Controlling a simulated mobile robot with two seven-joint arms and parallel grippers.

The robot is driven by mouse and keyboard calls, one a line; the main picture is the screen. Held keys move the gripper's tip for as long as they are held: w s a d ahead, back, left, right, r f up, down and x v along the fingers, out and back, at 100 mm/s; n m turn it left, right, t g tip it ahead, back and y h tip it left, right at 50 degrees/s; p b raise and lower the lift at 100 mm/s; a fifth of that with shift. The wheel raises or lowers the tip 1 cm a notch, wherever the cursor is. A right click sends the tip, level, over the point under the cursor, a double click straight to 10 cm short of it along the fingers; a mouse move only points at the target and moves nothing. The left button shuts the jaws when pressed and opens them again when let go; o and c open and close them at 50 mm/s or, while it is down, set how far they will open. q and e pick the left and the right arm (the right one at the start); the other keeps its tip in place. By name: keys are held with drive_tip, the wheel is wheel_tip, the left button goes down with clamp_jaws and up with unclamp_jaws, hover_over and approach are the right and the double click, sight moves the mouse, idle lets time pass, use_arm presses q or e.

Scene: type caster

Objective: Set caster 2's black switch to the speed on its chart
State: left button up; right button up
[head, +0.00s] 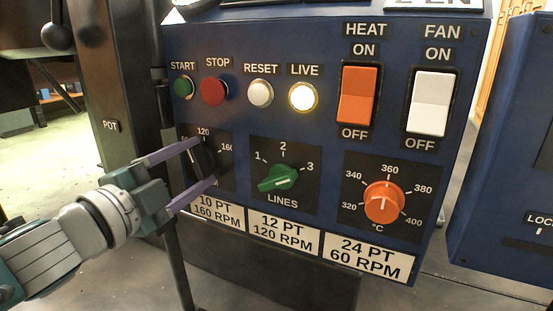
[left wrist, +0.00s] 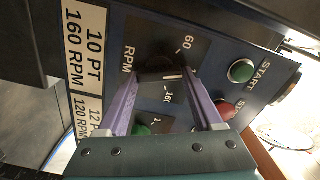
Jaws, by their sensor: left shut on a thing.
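The black switch (head: 203,158) is a knob on a black RPM plate at the left of the blue caster panel (head: 300,135). The plate reads 60, 120 and 160. My left gripper (head: 205,162) has its purple fingers on either side of the knob and is shut on it. In the left wrist view the knob (left wrist: 158,72) sits between the fingertips (left wrist: 162,85). Its white line seems to point between 60 and 160, toward the 120 side; the fingers partly hide this. White chart labels read 10 PT 160 RPM (head: 215,210), 12 PT 120 RPM (head: 284,233) and 24 PT 60 RPM (head: 366,257).
A green LINES knob (head: 278,178) is close right of my gripper. An orange temperature knob (head: 383,202), push buttons, a lit LIVE lamp (head: 303,97), an orange HEAT switch (head: 358,95) and a white FAN switch (head: 430,103) share the panel. Another blue panel (head: 515,190) stands at right.

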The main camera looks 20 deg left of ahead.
use_arm(q)
drive_tip(key=shift+f+m, duration=0.1)
drive_tip(key=shift+m, duration=1.8)
drive_tip(key=o, duration=1.4)
drive_tip(key=shift+c, duration=0.2)
drive_tip(key=s+p, duration=0.2)
drive_tip(key=s, duration=0.8)
drive_tip(key=shift+a+p, duration=0.3)
drive_tip(key=shift+a, duration=0.05)
